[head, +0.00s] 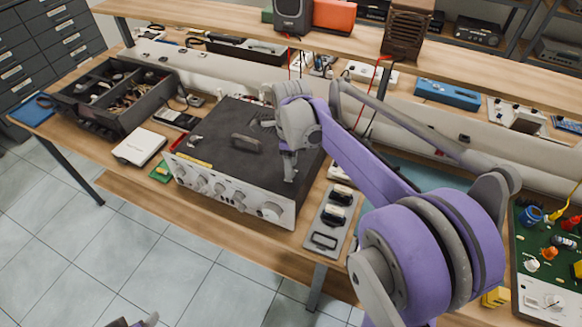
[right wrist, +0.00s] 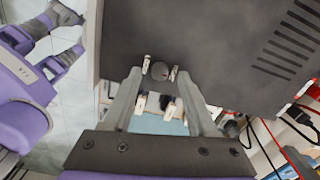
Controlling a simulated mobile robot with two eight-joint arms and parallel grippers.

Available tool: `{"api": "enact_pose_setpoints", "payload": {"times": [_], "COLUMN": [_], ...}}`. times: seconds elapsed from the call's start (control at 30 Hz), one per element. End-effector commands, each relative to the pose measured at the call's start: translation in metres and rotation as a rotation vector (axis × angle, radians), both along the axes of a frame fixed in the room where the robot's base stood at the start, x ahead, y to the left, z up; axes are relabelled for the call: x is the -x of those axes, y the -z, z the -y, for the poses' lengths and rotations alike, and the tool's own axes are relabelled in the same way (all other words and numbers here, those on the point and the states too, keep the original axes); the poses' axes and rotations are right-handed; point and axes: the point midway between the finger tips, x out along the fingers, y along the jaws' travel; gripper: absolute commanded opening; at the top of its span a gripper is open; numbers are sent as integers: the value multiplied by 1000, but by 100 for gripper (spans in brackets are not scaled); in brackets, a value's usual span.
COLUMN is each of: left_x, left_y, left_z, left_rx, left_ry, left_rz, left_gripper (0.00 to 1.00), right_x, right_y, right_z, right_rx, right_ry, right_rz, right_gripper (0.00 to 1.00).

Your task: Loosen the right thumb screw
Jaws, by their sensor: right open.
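The hi-fi amplifier (head: 232,160) sits on the wooden bench, with a dark top cover and a silver front with knobs. My right gripper (head: 289,178) points down at the right part of its cover. In the right wrist view, a round dark thumb screw (right wrist: 159,71) lies between the tips of my open right gripper (right wrist: 160,72), with small gaps at the sides. The gripper hides this screw in the head view. My left gripper (right wrist: 74,34) is off to the side in the right wrist view, empty, its fingers apart.
A metal plate with black parts (head: 330,215) lies right of the amplifier. A white box (head: 139,146) and a dark organiser tray (head: 115,98) stand to its left. A green board (head: 537,262) is at the far right. A shelf (head: 300,38) runs behind.

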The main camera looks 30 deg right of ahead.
Motion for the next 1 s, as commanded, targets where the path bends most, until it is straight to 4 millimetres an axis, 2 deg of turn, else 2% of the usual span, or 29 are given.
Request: {"api": "enact_pose_setpoints", "payload": {"times": [0.13,0.4,0.73,1.0], "left_x": [0,0,0,0], "left_y": [1,0,1,1], "left_z": [0,0,0,0], "left_rx": [0,0,0,0], "left_ry": [0,0,0,0], "left_rz": [-1,0,0,-1], "left_gripper": [70,70,70,70], "right_x": [0,0,0,0], "right_y": [9,9,9,9], "right_z": [0,0,0,0], "right_rx": [0,0,0,0], "right_ry": [0,-1,-1,-4], "right_rz": [0,0,0,0], "right_gripper": [58,58,0,0]}}
